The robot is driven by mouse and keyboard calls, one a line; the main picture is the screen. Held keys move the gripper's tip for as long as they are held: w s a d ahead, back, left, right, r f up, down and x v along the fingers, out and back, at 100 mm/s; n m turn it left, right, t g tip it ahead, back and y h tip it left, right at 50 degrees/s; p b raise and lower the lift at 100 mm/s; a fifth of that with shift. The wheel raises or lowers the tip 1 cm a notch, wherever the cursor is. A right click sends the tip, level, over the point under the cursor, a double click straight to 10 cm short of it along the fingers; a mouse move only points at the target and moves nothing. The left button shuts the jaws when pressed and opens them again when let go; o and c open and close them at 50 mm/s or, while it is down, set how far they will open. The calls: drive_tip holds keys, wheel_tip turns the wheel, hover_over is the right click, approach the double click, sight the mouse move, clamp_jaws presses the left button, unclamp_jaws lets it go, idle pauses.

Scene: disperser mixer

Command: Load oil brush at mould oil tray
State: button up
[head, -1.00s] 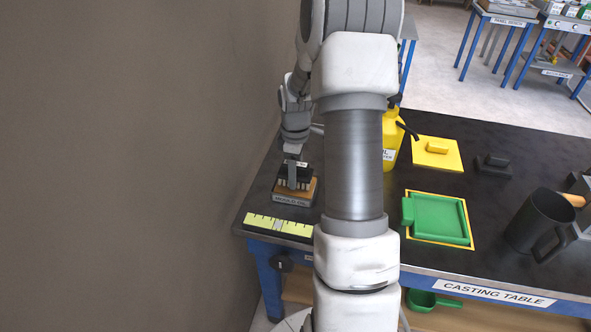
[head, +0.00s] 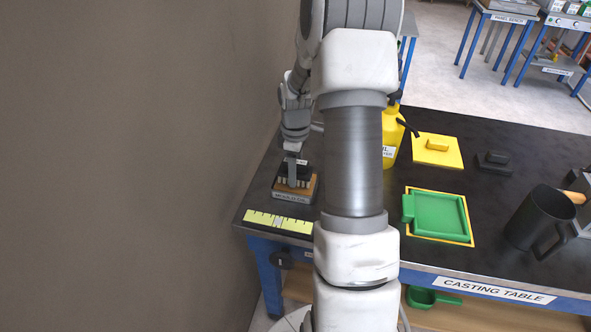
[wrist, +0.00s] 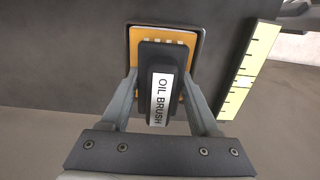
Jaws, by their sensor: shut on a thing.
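The oil brush (wrist: 150,75) is black with a white "OIL BRUSH" label, and it fills the middle of the wrist view. My gripper (wrist: 158,88) is shut on it, one finger on each side. In the head view my gripper (head: 293,172) points down at the mould oil tray (head: 296,195), a small box with a lettered front at the table's left end. In the wrist view the tray (wrist: 198,34) shows as a dark rim around an orange-yellow inside.
A yellow-green marked strip (head: 278,222) lies in front of the tray. A yellow bottle (head: 393,135) stands partly behind my arm. A yellow plate (head: 437,151), a green mould (head: 440,217) and a dark mug (head: 538,218) are further right. A wall (head: 130,160) rises close on the left.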

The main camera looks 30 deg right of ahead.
drive_tip(key=shift+f, duration=0.45)
idle(1.1)
drive_tip(key=shift+r+p, duration=2.7)
drive_tip(key=shift+r, duration=0.9)
